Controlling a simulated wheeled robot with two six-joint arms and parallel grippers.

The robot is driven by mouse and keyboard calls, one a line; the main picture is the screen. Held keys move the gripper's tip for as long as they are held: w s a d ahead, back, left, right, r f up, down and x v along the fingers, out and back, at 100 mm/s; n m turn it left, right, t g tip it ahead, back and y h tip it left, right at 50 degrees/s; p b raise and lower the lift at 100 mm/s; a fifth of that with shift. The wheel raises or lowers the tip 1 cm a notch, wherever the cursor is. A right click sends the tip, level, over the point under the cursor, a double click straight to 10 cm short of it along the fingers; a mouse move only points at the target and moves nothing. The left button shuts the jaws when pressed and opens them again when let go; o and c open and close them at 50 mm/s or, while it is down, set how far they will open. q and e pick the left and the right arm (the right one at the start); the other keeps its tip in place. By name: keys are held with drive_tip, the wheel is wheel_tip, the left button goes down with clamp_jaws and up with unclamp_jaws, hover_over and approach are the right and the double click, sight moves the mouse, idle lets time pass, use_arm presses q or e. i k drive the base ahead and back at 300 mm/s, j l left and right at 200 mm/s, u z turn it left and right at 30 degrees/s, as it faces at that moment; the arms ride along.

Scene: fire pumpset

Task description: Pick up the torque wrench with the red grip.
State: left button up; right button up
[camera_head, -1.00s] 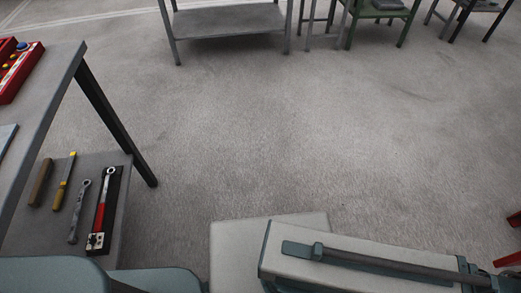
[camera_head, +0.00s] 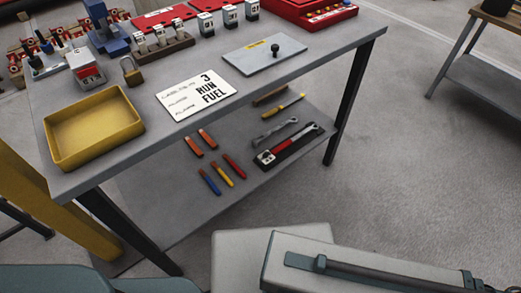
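The torque wrench with the red grip (camera_head: 296,142) lies in a dark holder on the right part of the table's lower shelf (camera_head: 165,212). Its ratchet head is at the far right end. A grey spanner (camera_head: 274,133) lies just behind it. Neither of my grippers shows in the head view. Parts of my own arms show along the bottom edge, well in front of the shelf.
The tabletop (camera_head: 330,55) overhangs the shelf, with dark legs (camera_head: 349,105) at its corners. On top are a yellow tray (camera_head: 92,127), a white sign (camera_head: 197,94) and a grey plate (camera_head: 264,56). Several screwdrivers share the shelf.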

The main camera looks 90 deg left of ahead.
sight(265, 162)
drive_tip(key=k+l+u, duration=0.1)
drive_tip(key=u, duration=2.55)
drive_tip(key=i, duration=0.95)
drive_tip(key=k, duration=0.5)
drive_tip(key=z, duration=4.95)
